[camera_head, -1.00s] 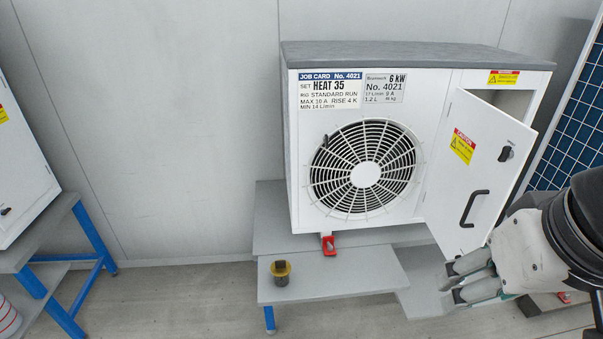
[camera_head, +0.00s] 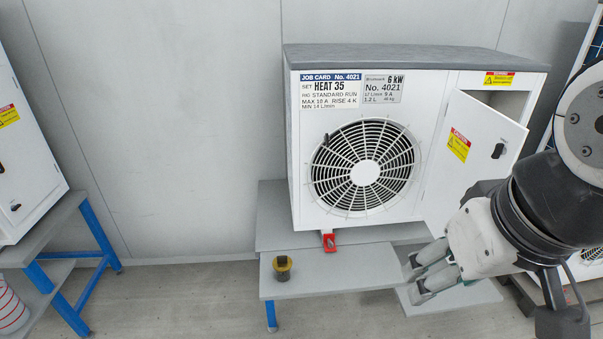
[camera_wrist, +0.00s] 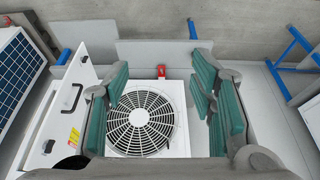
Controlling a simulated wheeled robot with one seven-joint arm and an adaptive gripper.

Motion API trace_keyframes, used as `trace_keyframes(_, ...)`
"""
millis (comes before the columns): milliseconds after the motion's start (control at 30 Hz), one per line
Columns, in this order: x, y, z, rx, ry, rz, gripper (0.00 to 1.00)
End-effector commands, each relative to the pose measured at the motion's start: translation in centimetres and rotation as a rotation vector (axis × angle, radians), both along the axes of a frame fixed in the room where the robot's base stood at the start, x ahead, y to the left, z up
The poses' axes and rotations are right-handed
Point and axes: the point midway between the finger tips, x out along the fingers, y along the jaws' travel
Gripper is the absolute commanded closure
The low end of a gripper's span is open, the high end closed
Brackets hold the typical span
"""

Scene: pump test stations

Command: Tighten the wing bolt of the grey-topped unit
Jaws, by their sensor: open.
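The grey-topped unit (camera_head: 365,190) is a white box with a round fan grille, standing on a grey bench. A small red fitting (camera_head: 329,243) sits at its front foot on the bench edge. It also shows in the wrist view (camera_wrist: 161,71). It is too small to tell whether this is the wing bolt. My gripper (camera_head: 412,281) is open and empty, right of the red fitting and apart from it, in front of the unit's lower right. In the wrist view my gripper's fingers (camera_wrist: 165,92) are spread wide, with the fan and red fitting beyond them.
The unit's right-hand door (camera_head: 465,150) stands open, partly hidden by my arm. A yellow-and-black cup-like object (camera_head: 282,268) stands on the lower grey shelf (camera_head: 355,275). Another white unit on a blue-legged bench (camera_head: 95,225) is at left. Floor between the benches is clear.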

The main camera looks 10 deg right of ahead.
Motion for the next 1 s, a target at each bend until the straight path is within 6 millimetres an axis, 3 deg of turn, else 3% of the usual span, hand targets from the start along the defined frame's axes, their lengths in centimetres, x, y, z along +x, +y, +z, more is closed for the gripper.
trace_keyframes(33,0.1,0.0,-0.1,0.000,0.001,0.001,0.62)
trace_keyframes(100,0.7,0.1,-0.3,0.003,0.002,0.008,0.73)
trace_keyframes(233,3.9,0.6,-1.4,0.028,0.010,0.040,0.73)
trace_keyframes(567,19.2,1.6,-7.9,0.102,0.012,0.169,0.73)
trace_keyframes(767,28.6,1.4,-14.1,0.112,-0.002,0.225,0.73)
trace_keyframes(1000,39.0,0.2,-24.1,0.080,-0.016,0.278,0.73)
